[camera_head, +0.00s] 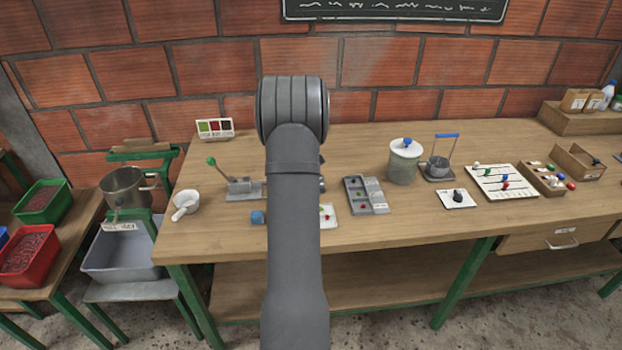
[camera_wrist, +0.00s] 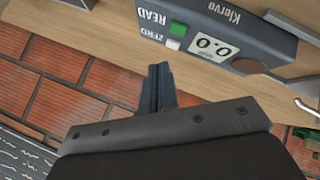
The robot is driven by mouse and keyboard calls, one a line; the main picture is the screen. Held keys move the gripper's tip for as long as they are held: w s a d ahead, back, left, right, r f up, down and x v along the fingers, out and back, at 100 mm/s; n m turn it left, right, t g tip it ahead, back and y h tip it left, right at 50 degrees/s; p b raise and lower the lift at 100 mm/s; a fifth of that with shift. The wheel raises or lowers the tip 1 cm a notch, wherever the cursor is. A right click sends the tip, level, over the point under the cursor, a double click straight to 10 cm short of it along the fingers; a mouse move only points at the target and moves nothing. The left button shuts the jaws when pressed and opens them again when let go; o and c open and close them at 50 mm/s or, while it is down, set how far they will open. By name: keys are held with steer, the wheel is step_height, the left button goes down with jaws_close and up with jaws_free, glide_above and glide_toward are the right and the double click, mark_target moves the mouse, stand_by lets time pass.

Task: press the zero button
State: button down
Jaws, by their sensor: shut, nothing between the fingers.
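A green button (camera_wrist: 178,29) sits beside the word READ. The zero button (camera_wrist: 173,44), small and whitish, sits beside the word ZERO, at the meter's edge nearest my fingers. My gripper (camera_wrist: 158,70) is shut and empty, its fingertips just below the zero button in the picture. I see no contact; the height gap cannot be told. In the head view my arm hides the gripper and most of the meter.
The brick wall is behind.

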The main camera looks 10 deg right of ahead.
steer(key=shift+r, duration=2.25)
steer(key=shift+r, duration=1.9)
